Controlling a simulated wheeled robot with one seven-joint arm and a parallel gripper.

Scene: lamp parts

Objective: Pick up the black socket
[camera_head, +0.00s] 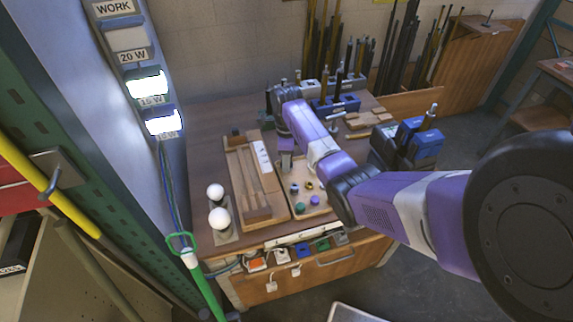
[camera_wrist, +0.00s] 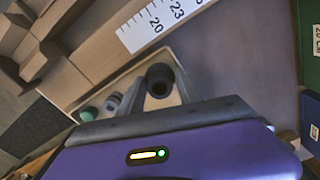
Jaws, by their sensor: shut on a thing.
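The black socket (camera_wrist: 160,80) is a dark, hollow round piece. In the wrist view it sits between the two fingers of my gripper (camera_wrist: 160,92), which are shut on it. In the head view my gripper (camera_head: 286,165) points down over the far end of the small wooden parts tray (camera_head: 322,209). The socket cannot be made out clearly in the head view. Whether it still touches the tray cannot be told.
The tray holds small parts: a purple one (camera_head: 300,208), a green one (camera_head: 314,200) and a gold one (camera_head: 309,185). A long wooden tray (camera_head: 237,170) lies left of it. Two white bulbs (camera_head: 217,217) stand at the front left. Blue blocks (camera_head: 427,143) stand right.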

